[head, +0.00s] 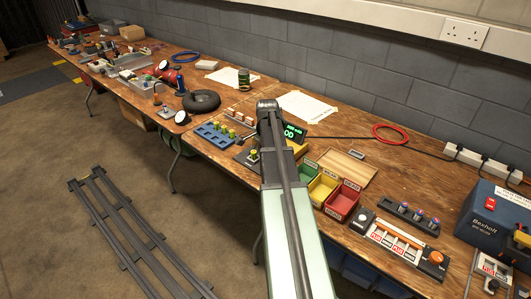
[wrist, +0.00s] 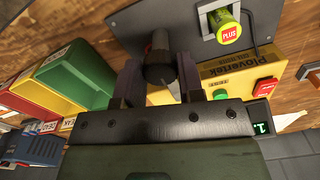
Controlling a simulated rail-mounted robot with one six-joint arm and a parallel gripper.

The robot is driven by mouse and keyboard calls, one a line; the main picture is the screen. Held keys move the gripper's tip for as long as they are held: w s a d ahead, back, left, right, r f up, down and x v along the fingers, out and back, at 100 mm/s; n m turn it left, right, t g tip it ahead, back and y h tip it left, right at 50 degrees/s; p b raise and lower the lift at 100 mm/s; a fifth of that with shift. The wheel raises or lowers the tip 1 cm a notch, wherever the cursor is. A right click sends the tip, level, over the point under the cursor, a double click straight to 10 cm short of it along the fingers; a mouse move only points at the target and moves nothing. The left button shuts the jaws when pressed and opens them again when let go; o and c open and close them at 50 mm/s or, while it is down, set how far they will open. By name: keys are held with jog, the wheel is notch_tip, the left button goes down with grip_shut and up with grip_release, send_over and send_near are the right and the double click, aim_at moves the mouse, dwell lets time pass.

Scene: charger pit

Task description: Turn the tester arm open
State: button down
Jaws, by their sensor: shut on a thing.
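The tester is a yellow box marked Plovertek (wrist: 238,76) with a green and a red button, on a dark plate (wrist: 120,22). In the wrist view my gripper (wrist: 160,76) is shut on the dark round knob (wrist: 160,58) of the tester arm, one finger on each side. A green battery (wrist: 229,30) with a PLUS label sits in a grey holder beside it. In the head view my own arm covers the gripper and most of the tester (head: 299,149); its lit green display (head: 294,133) shows. The angle of the tester arm is hard to tell.
Green, yellow and red bins (head: 341,203) stand right of the tester, with a wooden tray (head: 347,167) behind. A switch panel (head: 400,240) and a blue Bexholt box (head: 495,224) are further right.

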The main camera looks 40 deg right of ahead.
jog(key=c, duration=0.7)
grip_release()
jog(key=shift+c, duration=0.2)
notch_tip(320, 180, up, 11)
jog(key=p, duration=1.1)
jog(key=shift+f, duration=0.1)
jog(key=s+a+n, duration=0.3)
jog(key=a+n, duration=0.6)
jog(key=a, duration=1)
jog(key=s+a+n, duration=0.4)
jog(key=a+n, duration=0.6)
jog(key=a, duration=1)
jog(key=shift+s, duration=0.2)
